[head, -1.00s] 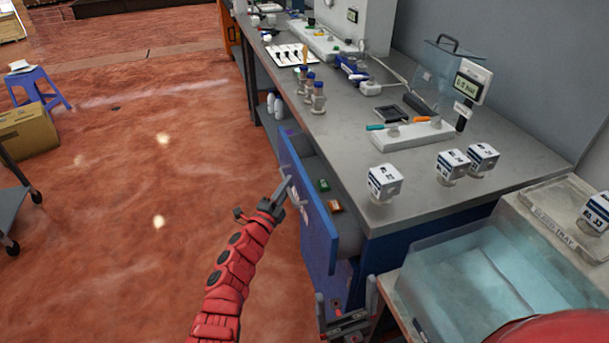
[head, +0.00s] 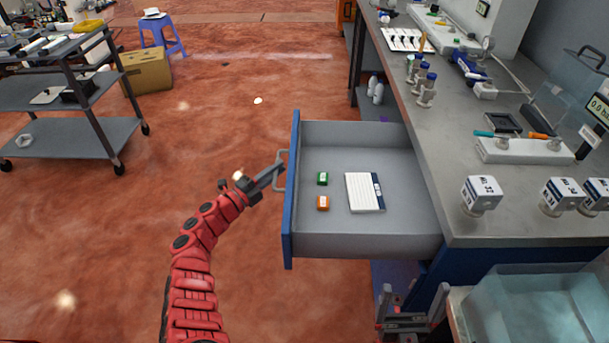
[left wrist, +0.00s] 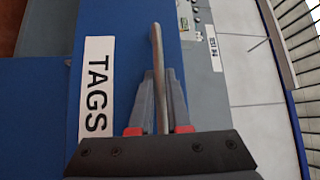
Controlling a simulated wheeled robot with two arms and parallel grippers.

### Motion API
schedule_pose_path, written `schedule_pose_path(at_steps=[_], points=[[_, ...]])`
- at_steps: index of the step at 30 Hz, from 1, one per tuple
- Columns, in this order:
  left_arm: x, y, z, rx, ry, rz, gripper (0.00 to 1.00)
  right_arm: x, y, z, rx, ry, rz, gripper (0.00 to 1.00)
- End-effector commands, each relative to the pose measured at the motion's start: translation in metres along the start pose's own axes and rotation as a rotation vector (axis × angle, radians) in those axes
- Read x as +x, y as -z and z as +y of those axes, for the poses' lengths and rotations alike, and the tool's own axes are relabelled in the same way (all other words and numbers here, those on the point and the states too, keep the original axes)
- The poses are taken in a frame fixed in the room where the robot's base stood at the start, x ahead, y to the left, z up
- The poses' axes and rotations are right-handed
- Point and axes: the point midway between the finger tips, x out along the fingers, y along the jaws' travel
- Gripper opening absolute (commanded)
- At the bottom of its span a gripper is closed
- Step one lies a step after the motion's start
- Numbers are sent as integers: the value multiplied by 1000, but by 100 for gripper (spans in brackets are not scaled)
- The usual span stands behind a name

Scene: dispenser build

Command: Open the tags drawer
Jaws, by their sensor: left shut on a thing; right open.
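The tags drawer (head: 292,225) stands pulled well out of the bench, its blue front toward the left and its grey inside in view. Its label (left wrist: 97,87) reads TAGS in the left wrist view. Inside lie a green box (head: 322,179), an orange box (head: 323,203) and a white pad (head: 363,192). My left gripper (head: 275,172) is shut on the drawer handle (head: 281,158); the handle bar also shows between its fingers in the left wrist view (left wrist: 158,60). My right gripper (head: 408,315) is open and empty, low beside the bench's near end.
A clear bin (head: 540,305) is at the near right. A dark cart (head: 75,135) stands at the left. The floor left of the drawer is clear.

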Motion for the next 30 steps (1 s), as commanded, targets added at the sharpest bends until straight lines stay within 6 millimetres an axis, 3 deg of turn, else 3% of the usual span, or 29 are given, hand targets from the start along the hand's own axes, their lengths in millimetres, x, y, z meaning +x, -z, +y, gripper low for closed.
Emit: schedule_pose_path(at_steps=[3, 12, 30], points=[[-21, -22, 1, 3, -1, -4, 0, -21, -4, -1, 0, 0, 0, 100], [-54, -54, -11, 1, 0, -1, 0, -46, -8, -2, 0, 0, 0, 100], [-64, -64, -16, 0, -3, 0, 0, -51, -9, -2, 0, 0, 0, 100]])
